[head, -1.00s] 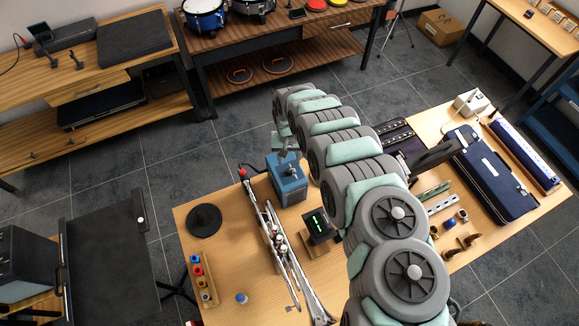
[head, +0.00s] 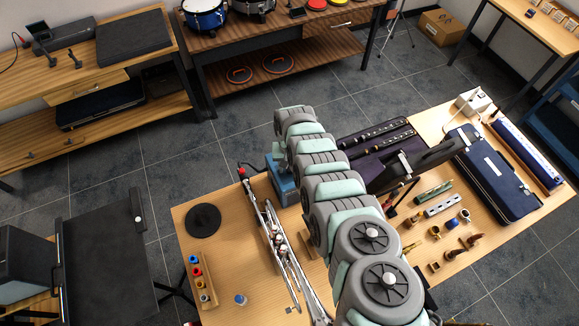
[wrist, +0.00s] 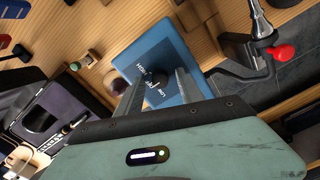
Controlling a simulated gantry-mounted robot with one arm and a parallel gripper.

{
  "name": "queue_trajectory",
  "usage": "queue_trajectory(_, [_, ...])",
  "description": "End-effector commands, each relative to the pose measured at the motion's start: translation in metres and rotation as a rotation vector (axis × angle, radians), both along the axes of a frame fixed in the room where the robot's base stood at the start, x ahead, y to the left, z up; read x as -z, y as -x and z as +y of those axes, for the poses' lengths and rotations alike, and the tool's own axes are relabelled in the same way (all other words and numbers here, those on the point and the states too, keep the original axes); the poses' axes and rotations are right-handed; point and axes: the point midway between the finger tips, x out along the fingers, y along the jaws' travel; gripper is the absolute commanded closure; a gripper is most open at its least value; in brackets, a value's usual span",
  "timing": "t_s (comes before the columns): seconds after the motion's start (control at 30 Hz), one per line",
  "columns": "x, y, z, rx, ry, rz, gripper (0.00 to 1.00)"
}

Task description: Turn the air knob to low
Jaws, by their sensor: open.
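The blue box (wrist: 168,62) fills the upper middle of the wrist view, with a dark air knob (wrist: 157,77) on its face. White lettering shows by the knob; one word looks like HIGH and another like LOW. The knob's exact pointing is hard to read. My gripper (wrist: 160,84) is open, with one finger on each side of the knob; I cannot tell whether either touches it. In the head view the blue box (head: 284,186) stands on the table, mostly hidden by my arm, and the knob and fingers are hidden.
A silver trumpet-like instrument (head: 272,235) with a red tip lies left of the box. A black disc (head: 203,221) and a rack of coloured pieces (head: 201,280) lie farther left. Open and closed cases, including a navy one (head: 495,175), fill the right side.

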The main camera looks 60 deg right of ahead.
Motion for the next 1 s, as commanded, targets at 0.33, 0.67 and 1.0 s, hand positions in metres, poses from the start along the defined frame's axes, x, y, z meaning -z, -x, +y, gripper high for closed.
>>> queue_trajectory(0.33, [-0.0005,-0.0003,-0.0001,0.000,0.000,0.000,0.78])
queue_trajectory(0.67, [-0.0005,-0.0003,-0.0002,0.000,0.000,0.000,1.00])
queue_trajectory(1.0, [-0.0009,-0.0004,-0.0004,-0.010,0.001,0.000,1.00])
